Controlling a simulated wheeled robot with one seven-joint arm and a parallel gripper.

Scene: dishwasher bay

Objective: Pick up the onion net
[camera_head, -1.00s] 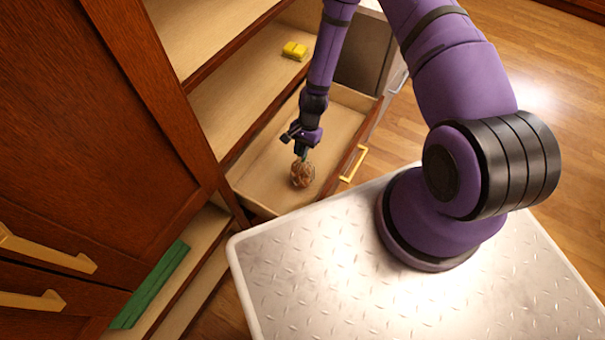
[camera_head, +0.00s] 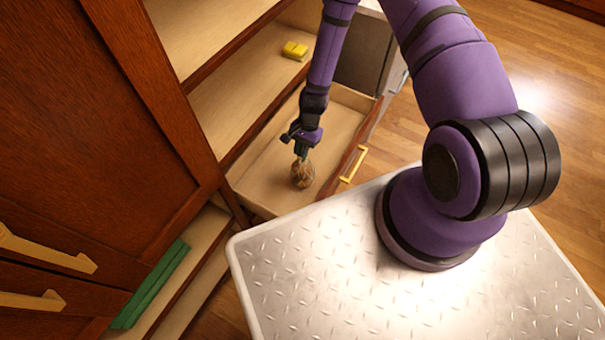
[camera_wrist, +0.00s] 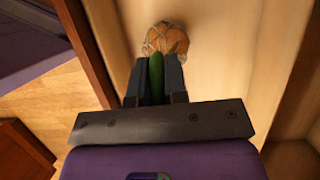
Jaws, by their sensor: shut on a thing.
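The onion net (camera_head: 302,175) is a brown-orange netted bundle in the open wooden drawer (camera_head: 262,180). It also shows at the top of the wrist view (camera_wrist: 167,38), just beyond my fingertips. My gripper (camera_head: 301,157) points down into the drawer, right above the net. In the wrist view my gripper (camera_wrist: 159,62) has its two dark fingers close together with a green piece between them, which looks like the top of the net. It is shut on the net. Whether the net touches the drawer floor cannot be told.
The drawer's front panel with a yellow handle (camera_head: 353,164) stands close to the right of the net. A yellow object (camera_head: 295,50) lies on the shelf above. A green object (camera_head: 150,285) lies in a lower compartment at left. Brown cabinet doors (camera_head: 90,110) fill the left.

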